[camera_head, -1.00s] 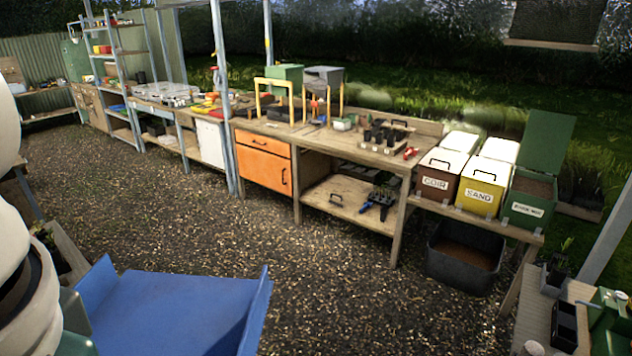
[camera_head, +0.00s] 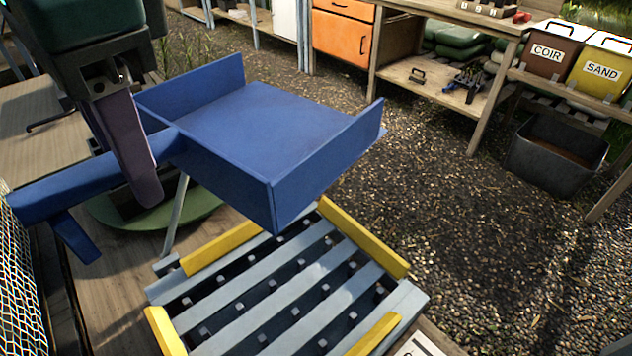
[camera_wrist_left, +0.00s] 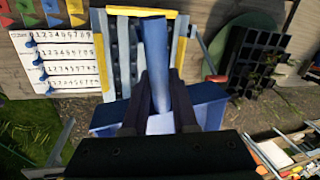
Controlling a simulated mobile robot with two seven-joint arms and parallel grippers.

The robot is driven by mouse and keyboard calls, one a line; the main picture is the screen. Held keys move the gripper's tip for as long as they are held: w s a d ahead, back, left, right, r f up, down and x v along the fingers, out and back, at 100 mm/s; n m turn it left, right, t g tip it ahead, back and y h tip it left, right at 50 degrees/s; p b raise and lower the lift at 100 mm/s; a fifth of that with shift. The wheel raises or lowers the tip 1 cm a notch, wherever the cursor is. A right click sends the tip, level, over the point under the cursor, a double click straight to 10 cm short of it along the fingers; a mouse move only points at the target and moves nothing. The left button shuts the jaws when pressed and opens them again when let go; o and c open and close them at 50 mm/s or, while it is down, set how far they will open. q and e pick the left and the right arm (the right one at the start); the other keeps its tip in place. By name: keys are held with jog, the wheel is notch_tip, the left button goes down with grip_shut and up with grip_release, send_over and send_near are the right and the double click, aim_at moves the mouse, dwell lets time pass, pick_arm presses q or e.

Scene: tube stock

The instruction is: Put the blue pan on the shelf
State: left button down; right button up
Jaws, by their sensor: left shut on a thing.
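The blue pan (camera_head: 265,125) is a wide, shallow scoop with raised side walls and a thick handle (camera_head: 85,188) reaching left. My left gripper (camera_head: 140,185) is shut on this handle and holds the pan up, roughly level. In the left wrist view the handle (camera_wrist_left: 156,55) lies between the fingers, with the pan body (camera_wrist_left: 208,105) behind them. I cannot tell whether this rack is the shelf. My right gripper is not in view.
A wooden bench with a lower board (camera_head: 425,88) stands at the back. COIR (camera_head: 548,50) and SAND (camera_head: 602,70) bins and a dark tub (camera_head: 555,150) are at the right. Open gravel lies between. A black cell tray (camera_wrist_left: 258,60) is near the rack in the wrist view.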

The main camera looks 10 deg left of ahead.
pick_arm(q)
jog(key=m+b, duration=0.2)
jog(key=b, duration=0.9)
send_over(233, 326)
jog(key=s+d+x, duration=0.1)
jog(key=d+x, duration=0.1)
jog(key=x, duration=0.9)
jog(key=f+b, duration=0.2)
jog(key=f, duration=0.4)
jog(key=f+b, duration=0.2)
jog(key=f, duration=0.5)
jog(key=f+b, duration=0.2)
jog(key=f, duration=0.5)
jog(key=shift+s+d+f, duration=0.1)
jog(key=shift+s+d, duration=0.25)
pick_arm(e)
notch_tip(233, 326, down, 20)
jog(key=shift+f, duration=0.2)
pick_arm(q)
jog(key=c, duration=0.7)
grip_release()
